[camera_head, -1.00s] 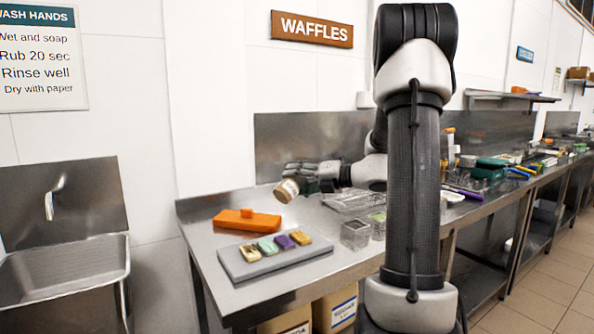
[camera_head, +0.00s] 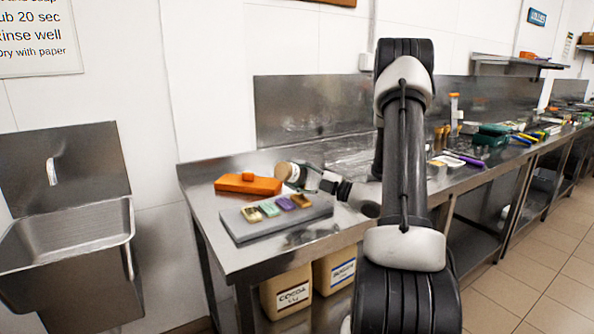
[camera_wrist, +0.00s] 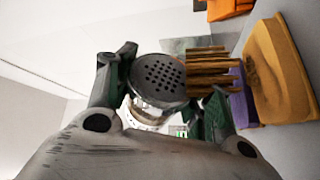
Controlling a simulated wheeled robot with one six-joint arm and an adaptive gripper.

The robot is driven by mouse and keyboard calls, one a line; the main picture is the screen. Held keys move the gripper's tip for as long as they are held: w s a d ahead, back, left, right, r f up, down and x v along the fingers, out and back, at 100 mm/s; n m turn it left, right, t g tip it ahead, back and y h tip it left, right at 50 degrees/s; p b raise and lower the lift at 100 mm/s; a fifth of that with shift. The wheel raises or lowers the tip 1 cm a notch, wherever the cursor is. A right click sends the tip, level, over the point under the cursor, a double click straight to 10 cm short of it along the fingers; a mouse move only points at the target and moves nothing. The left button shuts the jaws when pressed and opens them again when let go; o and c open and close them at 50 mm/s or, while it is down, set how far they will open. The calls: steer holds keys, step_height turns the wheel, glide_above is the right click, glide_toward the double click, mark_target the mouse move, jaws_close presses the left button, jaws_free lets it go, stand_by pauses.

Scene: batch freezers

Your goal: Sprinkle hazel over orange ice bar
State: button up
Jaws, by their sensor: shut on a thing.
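My gripper (camera_head: 312,182) is shut on a round shaker (camera_head: 287,172). In the wrist view the shaker's perforated dark lid (camera_wrist: 158,78) shows between my fingers, and brown streaks run from it towards the orange ice bar (camera_wrist: 280,65). A small brown patch lies on that bar. In the head view the orange bar (camera_head: 301,201) is the rightmost on a grey slab (camera_head: 258,235), and the shaker is held tilted above and behind the bars. The purple bar (camera_head: 285,204) is beside it; it shows partly in the wrist view (camera_wrist: 240,100).
A green bar (camera_head: 269,209) and a yellowish, brown-topped bar (camera_head: 251,214) share the slab. An orange lidded block (camera_head: 240,186) stands behind it. The steel counter (camera_head: 210,180) runs right, with tools farther along. A sink (camera_head: 80,240) is at left. My arm hides the middle counter.

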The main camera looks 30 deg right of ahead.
steer(key=shift+f+m, duration=0.1)
steer(key=shift+m, duration=0.3)
steer(key=shift+r, duration=0.75)
steer(key=shift+f, duration=0.75)
steer(key=n+g, duration=0.1)
steer(key=n, duration=0.2)
steer(key=shift+r, duration=0.1)
steer(key=shift+n, duration=0.7)
